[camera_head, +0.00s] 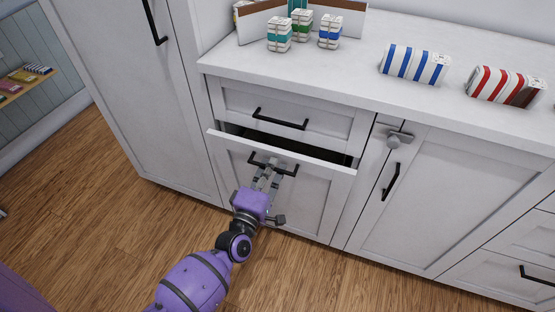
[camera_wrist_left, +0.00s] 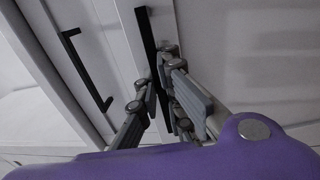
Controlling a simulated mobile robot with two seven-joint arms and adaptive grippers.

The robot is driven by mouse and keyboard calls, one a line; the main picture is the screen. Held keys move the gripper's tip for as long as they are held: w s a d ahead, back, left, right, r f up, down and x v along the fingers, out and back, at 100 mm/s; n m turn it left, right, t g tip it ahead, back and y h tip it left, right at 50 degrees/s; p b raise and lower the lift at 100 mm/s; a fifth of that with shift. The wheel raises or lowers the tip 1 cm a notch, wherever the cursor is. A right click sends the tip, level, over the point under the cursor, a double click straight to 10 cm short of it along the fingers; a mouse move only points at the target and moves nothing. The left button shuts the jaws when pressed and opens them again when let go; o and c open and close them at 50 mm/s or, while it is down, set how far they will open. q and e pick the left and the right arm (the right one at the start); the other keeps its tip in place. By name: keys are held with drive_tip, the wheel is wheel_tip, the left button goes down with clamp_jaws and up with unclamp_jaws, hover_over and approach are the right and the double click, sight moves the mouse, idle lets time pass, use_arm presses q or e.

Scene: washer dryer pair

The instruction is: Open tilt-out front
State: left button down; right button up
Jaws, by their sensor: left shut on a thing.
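The tilt-out front (camera_head: 309,208) is a white panel below a drawer, with a black bar handle (camera_head: 288,174). Its top edge stands out from the cabinet, leaving a dark gap behind it, so it is partly tilted open. My left gripper (camera_head: 270,172) is shut on the handle, reaching up from below. In the left wrist view the fingers (camera_wrist_left: 160,88) close around the black handle bar (camera_wrist_left: 147,45). The inside behind the front is mostly hidden. My right gripper is not in view.
A closed drawer (camera_head: 240,96) with a black handle sits above the front. A door (camera_head: 437,195) with a latch (camera_head: 400,136) stands to the right, and a tall cabinet (camera_head: 128,90) to the left. The countertop (camera_head: 345,72) holds several striped packages. The wooden floor (camera_head: 130,235) looks clear.

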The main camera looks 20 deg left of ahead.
use_arm(q)
drive_tip(key=s+f+t+b, duration=0.1)
drive_tip(key=s+f+b, duration=0.2)
drive_tip(key=s, duration=0.4)
drive_tip(key=s+f+t+b, duration=0.1)
drive_tip(key=s+f+b, duration=0.3)
drive_tip(key=s+b, duration=0.2)
drive_tip(key=s+f+t+b, duration=0.2)
drive_tip(key=s+b, duration=0.3)
drive_tip(key=s, duration=0.5)
drive_tip(key=shift+s+a+f, duration=0.15)
drive_tip(key=shift+a+f, duration=0.2)
drive_tip(key=shift+f, duration=0.3)
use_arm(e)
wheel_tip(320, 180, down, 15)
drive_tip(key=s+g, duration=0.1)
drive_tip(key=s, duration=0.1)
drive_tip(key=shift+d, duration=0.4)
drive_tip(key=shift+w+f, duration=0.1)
use_arm(q)
drive_tip(key=c, duration=1.9)
unclamp_jaws()
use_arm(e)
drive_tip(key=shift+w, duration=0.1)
use_arm(q)
drive_tip(key=v, duration=0.7)
drive_tip(key=shift+s, duration=0.3)
